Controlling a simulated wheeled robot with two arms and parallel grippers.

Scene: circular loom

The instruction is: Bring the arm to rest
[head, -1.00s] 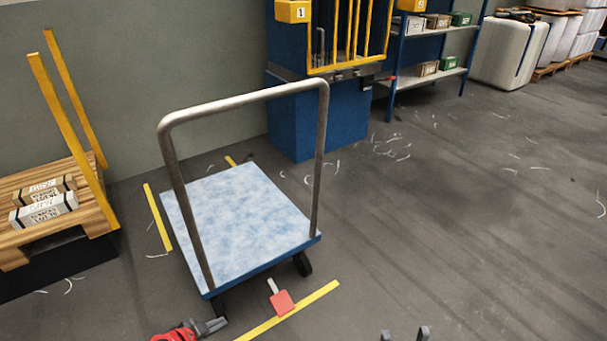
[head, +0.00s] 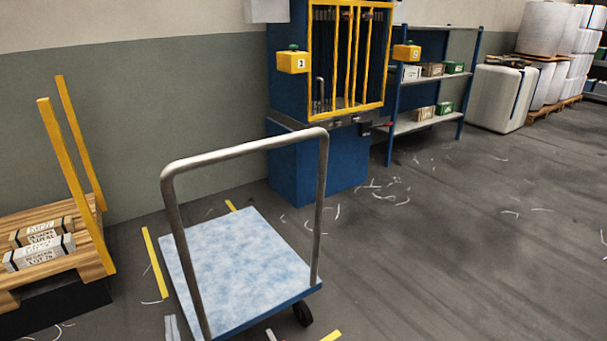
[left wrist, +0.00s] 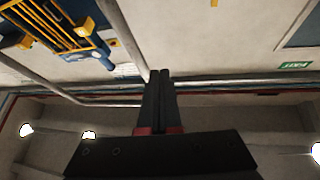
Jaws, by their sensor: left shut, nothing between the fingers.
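The rest of the left arm is out of the head view. My right gripper is not in view.
A cart with a pale blue deck (head: 235,265) and tall metal handle (head: 245,147) stands close ahead. A pallet (head: 85,268) with yellow posts is at left. The blue loom (head: 315,165) and a shelf (head: 425,122) stand behind. The floor (head: 450,250) at right is open.

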